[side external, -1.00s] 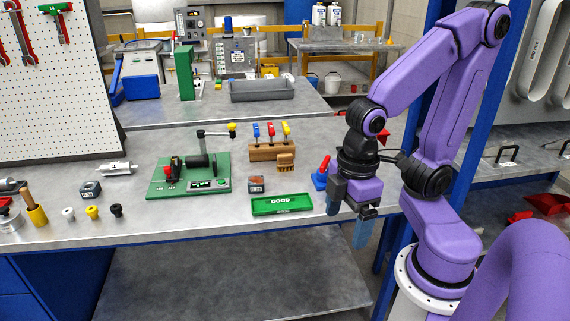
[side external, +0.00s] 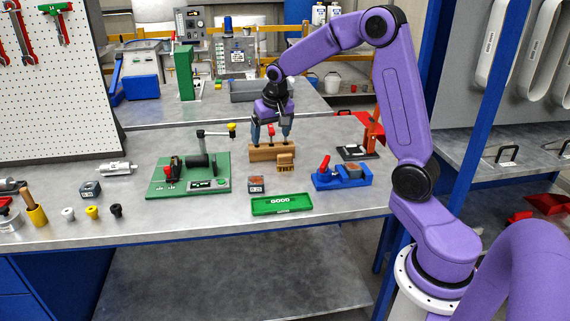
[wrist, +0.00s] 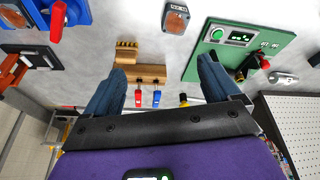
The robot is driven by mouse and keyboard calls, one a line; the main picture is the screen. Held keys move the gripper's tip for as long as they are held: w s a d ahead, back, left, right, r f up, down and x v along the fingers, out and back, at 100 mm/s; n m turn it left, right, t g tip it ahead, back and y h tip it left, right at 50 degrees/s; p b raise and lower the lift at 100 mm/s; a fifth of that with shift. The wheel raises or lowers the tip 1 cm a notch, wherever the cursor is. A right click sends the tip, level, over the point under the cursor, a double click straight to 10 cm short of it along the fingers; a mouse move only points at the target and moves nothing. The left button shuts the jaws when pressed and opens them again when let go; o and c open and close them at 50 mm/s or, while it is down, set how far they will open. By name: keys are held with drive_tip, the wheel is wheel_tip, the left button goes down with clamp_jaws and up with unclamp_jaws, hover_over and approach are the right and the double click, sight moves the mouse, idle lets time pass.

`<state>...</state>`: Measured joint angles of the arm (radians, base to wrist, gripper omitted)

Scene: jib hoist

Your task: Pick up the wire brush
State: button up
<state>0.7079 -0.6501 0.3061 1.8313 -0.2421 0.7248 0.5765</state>
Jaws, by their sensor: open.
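A small tan block with a ridged, slotted face (side external: 285,162), which looks like the wire brush, stands against the front right of a wooden rack (side external: 262,153). In the wrist view the brush (wrist: 126,52) lies just beyond the left fingertip. My gripper (side external: 271,134) is open and empty, fingers pointing down over the rack, behind the brush. In the wrist view its blue fingers (wrist: 162,68) are spread wide, with the rack between them. The fingers partly hide the rack's handled tools in the side view.
A green fixture (side external: 190,180) is left, a blue fixture (side external: 342,178) right, a green GOOD tray (side external: 282,204) in front. A small dark block (side external: 256,184) sits nearby. Bare bench lies between them.

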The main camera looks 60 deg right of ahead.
drive_tip(key=w+d+m+h, duration=0.1)
drive_tip(key=w+d+m, duration=0.15)
drive_tip(key=d, duration=0.75)
drive_tip(key=m, duration=0.1)
approach(285, 154)
drive_tip(key=x, duration=0.5)
drive_tip(key=shift+w+a, duration=0.15)
drive_tip(key=shift+a, duration=0.15)
drive_tip(key=shift+s+d+x, duration=0.1)
drive_tip(key=shift+x, duration=1.2)
drive_tip(key=shift+s+d+x, duration=0.1)
drive_tip(key=shift+s+x, duration=0.05)
drive_tip(key=shift+x, duration=1.15)
drive_tip(key=c, duration=1.1)
